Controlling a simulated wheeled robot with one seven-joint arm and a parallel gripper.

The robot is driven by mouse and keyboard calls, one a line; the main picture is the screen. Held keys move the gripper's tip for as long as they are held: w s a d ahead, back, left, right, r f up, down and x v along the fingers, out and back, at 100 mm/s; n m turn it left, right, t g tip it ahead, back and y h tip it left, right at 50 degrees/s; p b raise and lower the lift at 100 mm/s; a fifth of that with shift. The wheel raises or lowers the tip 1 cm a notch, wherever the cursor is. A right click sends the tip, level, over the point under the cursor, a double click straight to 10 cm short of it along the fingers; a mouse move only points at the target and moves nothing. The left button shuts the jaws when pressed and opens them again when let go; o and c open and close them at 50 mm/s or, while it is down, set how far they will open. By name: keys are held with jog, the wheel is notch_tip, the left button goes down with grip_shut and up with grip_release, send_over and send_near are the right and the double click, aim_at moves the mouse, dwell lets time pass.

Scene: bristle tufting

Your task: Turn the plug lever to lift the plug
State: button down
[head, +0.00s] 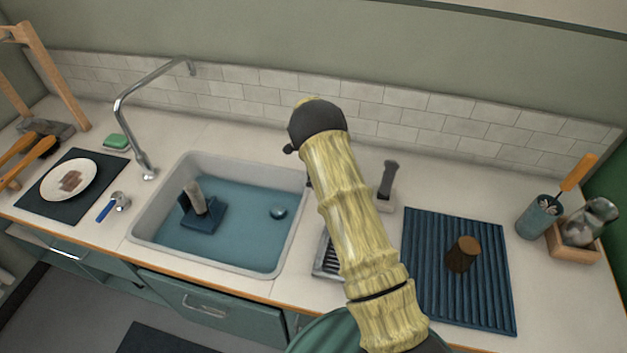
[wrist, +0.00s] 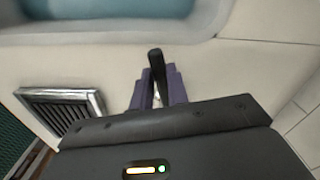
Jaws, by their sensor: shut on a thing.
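A black lever (wrist: 156,62) stands up from the counter beside the sink's rim in the wrist view. My gripper (wrist: 158,88) has its purple fingers closed on either side of the lever, gripping it. In the head view my arm hides the gripper and the lever. The sink (head: 148,222) holds blue water. A small round plug (head: 278,212) shows in the basin, near its right side; whether it is lifted I cannot tell.
A metal grate (wrist: 62,107) lies in the counter near my gripper. A dark upright handle (head: 389,176) stands right of my arm. A ribbed blue mat (head: 425,245) carries a brown cylinder (head: 463,254). The tap (head: 133,130) stands at the sink's left.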

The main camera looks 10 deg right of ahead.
jog(key=c, duration=1.4)
grip_release()
jog(key=shift+o, duration=0.2)
notch_tip(320, 180, up, 18)
jog(key=b, duration=0.2)
jog(key=shift+f, duration=0.25)
jog(key=s+d+r+n+t, duration=0.1)
jog(key=s+n, duration=0.9)
jog(key=s, duration=0.5)
jog(key=s+r+n+t, duration=0.1)
jog(key=s+r+n, duration=0.1)
jog(key=s+n, duration=0.8)
jog(key=s, duration=0.6)
jog(key=shift+s+d+r+t, duration=0.2)
jog(key=shift+d+t, duration=0.1)
jog(key=shift+d, duration=0.1)
